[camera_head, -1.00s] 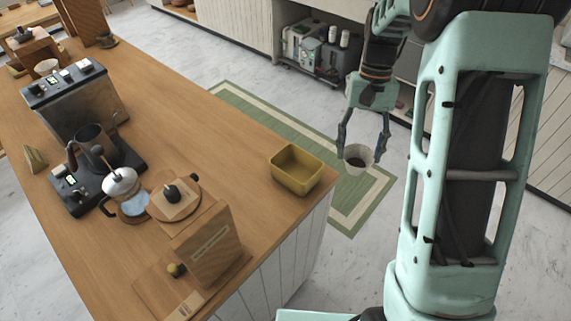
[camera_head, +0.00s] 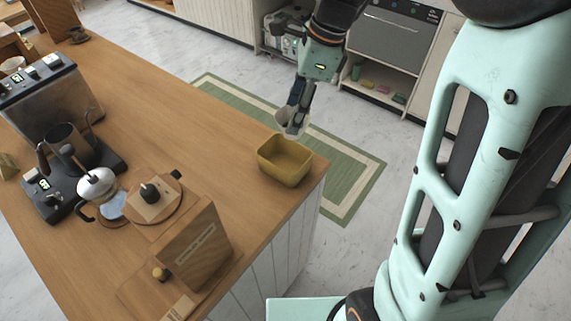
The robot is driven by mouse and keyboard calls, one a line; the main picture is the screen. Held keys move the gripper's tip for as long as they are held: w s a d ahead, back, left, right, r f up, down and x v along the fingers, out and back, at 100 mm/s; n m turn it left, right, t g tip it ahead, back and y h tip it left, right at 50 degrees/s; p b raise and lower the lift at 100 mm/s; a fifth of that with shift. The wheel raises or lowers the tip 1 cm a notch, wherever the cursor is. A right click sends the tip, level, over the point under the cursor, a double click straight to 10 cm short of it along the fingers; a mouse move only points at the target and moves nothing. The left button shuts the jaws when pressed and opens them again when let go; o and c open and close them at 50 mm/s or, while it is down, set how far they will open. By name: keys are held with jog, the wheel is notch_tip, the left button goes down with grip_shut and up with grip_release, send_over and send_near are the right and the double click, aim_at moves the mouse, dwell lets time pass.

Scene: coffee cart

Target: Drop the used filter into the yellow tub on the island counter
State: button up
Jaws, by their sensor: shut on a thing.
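The yellow tub (camera_head: 285,168) stands near the end of the wooden island counter (camera_head: 215,145), and its inside looks empty where I can see it. My gripper (camera_head: 291,120) is shut on the used filter (camera_head: 287,128), a pale cup shape. The filter is tilted and partly hidden by the fingers. In the picture it shows just above the tub's back rim. I cannot tell exactly how high it is or whether it is fully over the opening.
A kettle (camera_head: 97,186), a round wooden board (camera_head: 172,212) and a coffee machine (camera_head: 50,108) are to the left. A green rug (camera_head: 350,168) lies on the floor behind.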

jog(key=m, duration=0.1)
jog(key=a+m, duration=0.1)
jog(key=shift+s+a+r+m+t, duration=0.2)
jog(key=shift+a+r+m+t, duration=0.1)
jog(key=shift+r+m, duration=0.1)
notch_tip(320, 180, down, 6)
jog(key=b, duration=0.6)
jog(key=o, duration=0.8)
jog(key=shift+r, duration=0.1)
jog(key=v, duration=1.2)
